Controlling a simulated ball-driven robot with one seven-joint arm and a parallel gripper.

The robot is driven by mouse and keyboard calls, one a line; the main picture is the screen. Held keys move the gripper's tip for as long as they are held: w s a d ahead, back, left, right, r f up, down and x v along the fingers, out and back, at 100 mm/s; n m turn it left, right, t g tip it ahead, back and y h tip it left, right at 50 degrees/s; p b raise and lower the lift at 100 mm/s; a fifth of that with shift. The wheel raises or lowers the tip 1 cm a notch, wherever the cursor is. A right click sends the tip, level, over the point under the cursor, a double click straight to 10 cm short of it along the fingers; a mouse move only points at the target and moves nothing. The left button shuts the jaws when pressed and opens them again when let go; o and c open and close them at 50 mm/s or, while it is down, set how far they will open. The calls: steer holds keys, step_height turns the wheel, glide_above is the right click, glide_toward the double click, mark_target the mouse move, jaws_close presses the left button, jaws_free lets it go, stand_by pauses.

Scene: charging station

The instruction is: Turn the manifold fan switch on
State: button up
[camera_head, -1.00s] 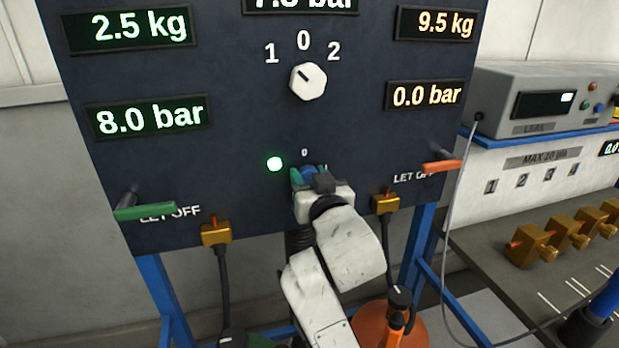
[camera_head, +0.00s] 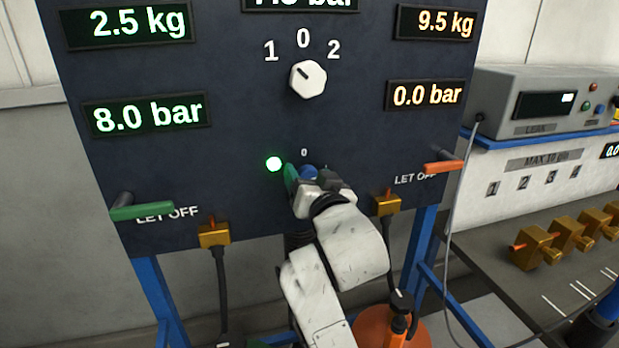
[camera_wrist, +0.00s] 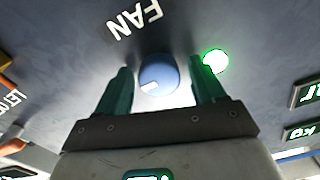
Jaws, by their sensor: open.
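The fan switch is a round blue knob (camera_wrist: 158,76) with a white pointer mark, under the word FAN in the wrist view. In the head view the knob (camera_head: 309,172) shows only partly, below a small 0 mark, with my gripper in front of it. My gripper (camera_wrist: 156,92) is open, one green finger on each side of the knob. A gap shows between each finger and the knob in the wrist view. A lit green lamp (camera_head: 274,164) sits just left of the knob in the head view; it also shows in the wrist view (camera_wrist: 215,61).
A white selector knob (camera_head: 308,79) marked 1, 0, 2 sits above on the dark panel (camera_head: 240,130). A green lever (camera_head: 142,211) is at left and an orange lever (camera_head: 444,166) at right. Brass fittings (camera_head: 214,235) with hoses hang along the panel's lower edge.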

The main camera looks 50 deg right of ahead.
steer(key=v, duration=1.1)
stand_by(0.6)
